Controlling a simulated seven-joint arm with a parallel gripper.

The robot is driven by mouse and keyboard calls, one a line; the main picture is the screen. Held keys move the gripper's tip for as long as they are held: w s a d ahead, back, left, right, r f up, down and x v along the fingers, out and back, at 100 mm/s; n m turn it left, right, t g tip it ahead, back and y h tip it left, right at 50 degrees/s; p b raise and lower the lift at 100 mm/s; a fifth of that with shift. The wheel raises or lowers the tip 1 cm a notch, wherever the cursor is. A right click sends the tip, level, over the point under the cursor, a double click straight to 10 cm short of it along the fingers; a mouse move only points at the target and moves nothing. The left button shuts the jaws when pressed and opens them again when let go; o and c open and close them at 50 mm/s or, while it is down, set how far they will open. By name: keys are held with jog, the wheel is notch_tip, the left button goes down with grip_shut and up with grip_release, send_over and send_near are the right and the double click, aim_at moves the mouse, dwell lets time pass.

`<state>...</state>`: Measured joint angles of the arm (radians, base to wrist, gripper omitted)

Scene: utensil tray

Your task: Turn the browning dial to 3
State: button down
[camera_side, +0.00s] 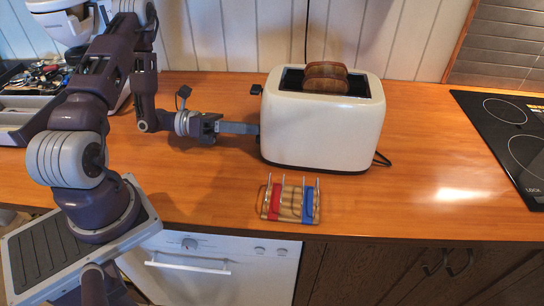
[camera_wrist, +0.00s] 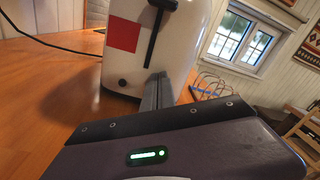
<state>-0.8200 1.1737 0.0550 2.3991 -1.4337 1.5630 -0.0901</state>
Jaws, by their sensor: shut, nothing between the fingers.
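The cream toaster (camera_side: 322,132) stands on the wooden counter with browned bread in its slot; its end face (camera_wrist: 180,45) shows in the wrist view. That face has a dark vertical slot with a lever (camera_wrist: 155,35), a red square (camera_wrist: 124,36) and a small dark round knob or button (camera_wrist: 123,82) low down. I cannot tell whether this is the browning dial, and no number is readable. My gripper (camera_side: 257,128) is shut and empty, level, with its fingertips (camera_wrist: 158,80) at or very near the toaster's left end. The fingers hide part of that face.
A wire rack (camera_side: 290,200) with red and blue parts stands in front of the toaster. A cutlery tray (camera_side: 30,95) is at the far left, and a black hob (camera_side: 505,135) is at the right. The counter between is clear.

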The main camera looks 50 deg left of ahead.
jog(key=shift+f, duration=0.15)
dwell(0.3)
jog(key=shift+w+a+f, duration=0.1)
jog(key=shift+w+a, duration=0.1)
jog(key=shift+w+a+r, duration=0.15)
jog(key=shift+w+r, duration=0.05)
jog(key=shift+r, duration=0.05)
jog(key=shift+a, duration=0.15)
jog(key=v, duration=0.6)
jog(key=shift+r, duration=0.1)
